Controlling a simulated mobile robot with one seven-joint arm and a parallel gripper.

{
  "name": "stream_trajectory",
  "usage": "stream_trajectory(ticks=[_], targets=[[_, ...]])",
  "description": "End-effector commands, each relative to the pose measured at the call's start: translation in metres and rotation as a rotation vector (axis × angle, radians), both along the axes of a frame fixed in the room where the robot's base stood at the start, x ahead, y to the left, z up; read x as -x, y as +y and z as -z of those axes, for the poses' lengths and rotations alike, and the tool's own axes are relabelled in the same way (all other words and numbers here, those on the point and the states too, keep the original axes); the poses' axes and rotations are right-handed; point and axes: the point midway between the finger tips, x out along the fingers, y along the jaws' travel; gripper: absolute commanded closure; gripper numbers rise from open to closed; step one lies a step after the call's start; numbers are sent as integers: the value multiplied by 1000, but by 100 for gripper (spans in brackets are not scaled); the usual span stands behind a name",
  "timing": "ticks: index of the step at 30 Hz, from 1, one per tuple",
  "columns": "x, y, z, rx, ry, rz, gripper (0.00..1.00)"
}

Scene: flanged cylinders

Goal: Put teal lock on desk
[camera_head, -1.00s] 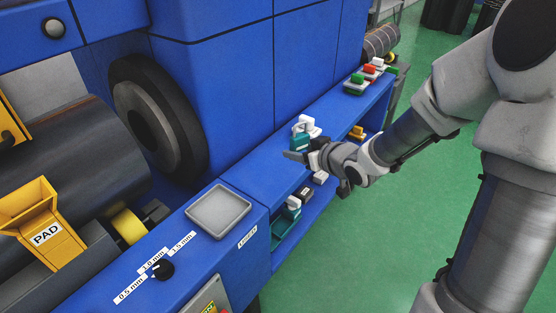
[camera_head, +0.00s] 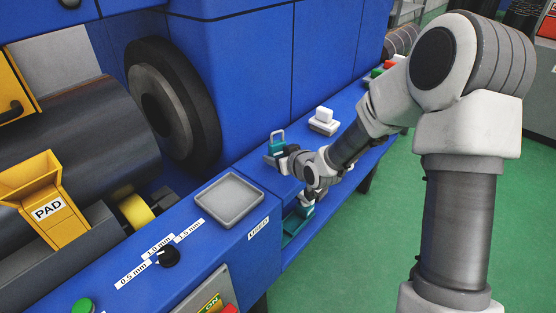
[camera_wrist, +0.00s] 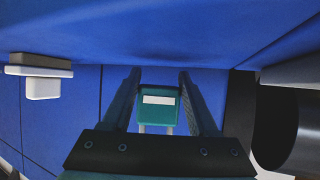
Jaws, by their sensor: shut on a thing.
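The teal lock (camera_head: 277,142) is upright with its shackle on top, above the blue ledge of the machine in the head view. My gripper (camera_head: 274,158) is shut on it. In the wrist view the teal lock (camera_wrist: 158,108), with a white label, sits between my two fingers (camera_wrist: 158,95). I cannot tell whether its underside touches the ledge. The blue desk-like ledge (camera_head: 262,180) runs along the machine's front.
A white block on a base (camera_head: 323,121) stands on the ledge behind my gripper. A grey tray (camera_head: 230,201) lies nearer, left of it. Another teal item (camera_head: 299,219) is on the lower shelf. Red and green items (camera_head: 384,68) stand at the far end.

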Motion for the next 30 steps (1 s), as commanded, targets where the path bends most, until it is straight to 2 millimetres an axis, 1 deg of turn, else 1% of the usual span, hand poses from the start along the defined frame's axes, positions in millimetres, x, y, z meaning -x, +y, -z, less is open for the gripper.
stream_trajectory(ticks=[1, 8, 21, 25, 26, 27, 30], targets=[[0, 0, 6, 0, 0, 0, 100], [0, 0, 4, 0, -2, 0, 100], [0, 0, 18, 0, -1, 0, 100], [1, 0, 18, 1, 2, 0, 100], [1, 0, 19, 1, 4, 0, 35], [1, 0, 19, 1, 5, 0, 28], [2, 0, 20, 2, 7, -1, 10]])
